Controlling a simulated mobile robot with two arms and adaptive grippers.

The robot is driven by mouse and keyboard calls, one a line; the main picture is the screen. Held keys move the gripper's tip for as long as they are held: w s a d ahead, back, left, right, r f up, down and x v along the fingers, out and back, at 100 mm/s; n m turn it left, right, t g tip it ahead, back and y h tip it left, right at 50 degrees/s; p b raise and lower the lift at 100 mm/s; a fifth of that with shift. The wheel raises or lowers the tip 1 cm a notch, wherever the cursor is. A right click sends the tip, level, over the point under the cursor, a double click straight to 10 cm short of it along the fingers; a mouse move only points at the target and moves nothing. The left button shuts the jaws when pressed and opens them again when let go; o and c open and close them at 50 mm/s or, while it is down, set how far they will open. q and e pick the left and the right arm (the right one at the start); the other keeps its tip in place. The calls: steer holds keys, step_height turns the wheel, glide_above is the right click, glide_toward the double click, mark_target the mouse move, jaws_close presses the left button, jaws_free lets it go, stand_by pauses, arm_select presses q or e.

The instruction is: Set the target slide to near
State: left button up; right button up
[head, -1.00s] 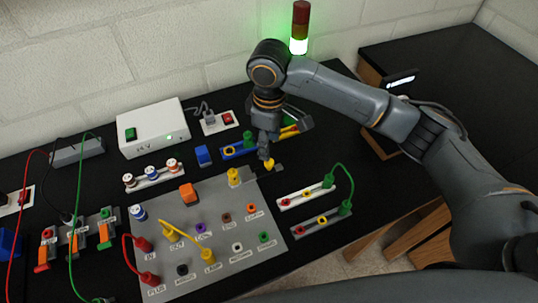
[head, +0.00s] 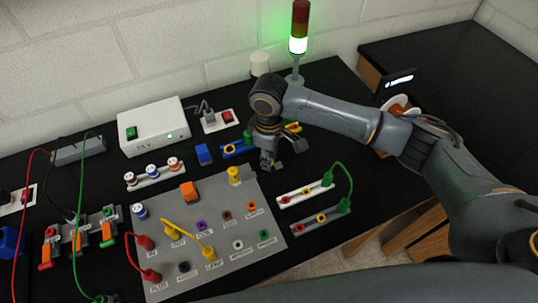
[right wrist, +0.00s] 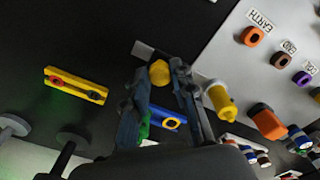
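The right gripper (head: 271,164) hangs over the table just beyond the far right corner of the grey panel (head: 215,262). In the right wrist view its two fingers (right wrist: 160,80) are apart, with a round yellow knob (right wrist: 159,72) between their tips. A small gap seems to remain around the knob, and I cannot tell whether a finger touches it. A pale strip (right wrist: 143,50) shows beside the knob; I cannot tell for sure that this is the target slide. In the head view the gripper hides the knob. The left gripper is not in view.
A yellow post (head: 234,175) stands on the panel's corner, close to the right gripper; it also shows in the right wrist view (right wrist: 220,100). Blue (head: 238,149) and yellow (right wrist: 77,86) socket strips lie behind the gripper. A white strip (head: 305,193) with a green cable lies to the right.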

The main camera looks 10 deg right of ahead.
mark_target(256, 171)
steer(key=shift+a, duration=0.1)
jaws_close()
steer(key=a, duration=0.1)
steer(key=a+p, duration=0.2)
steer(key=shift+s+a+r, duration=0.1)
steer(key=shift+s+a, duration=0.05)
steer(key=shift+s, duration=0.15)
steer(key=shift+a, duration=0.2)
steer(key=o, duration=1)
jaws_free()
steer(key=shift+c, duration=0.2)
step_height(256, 171, up, 12)
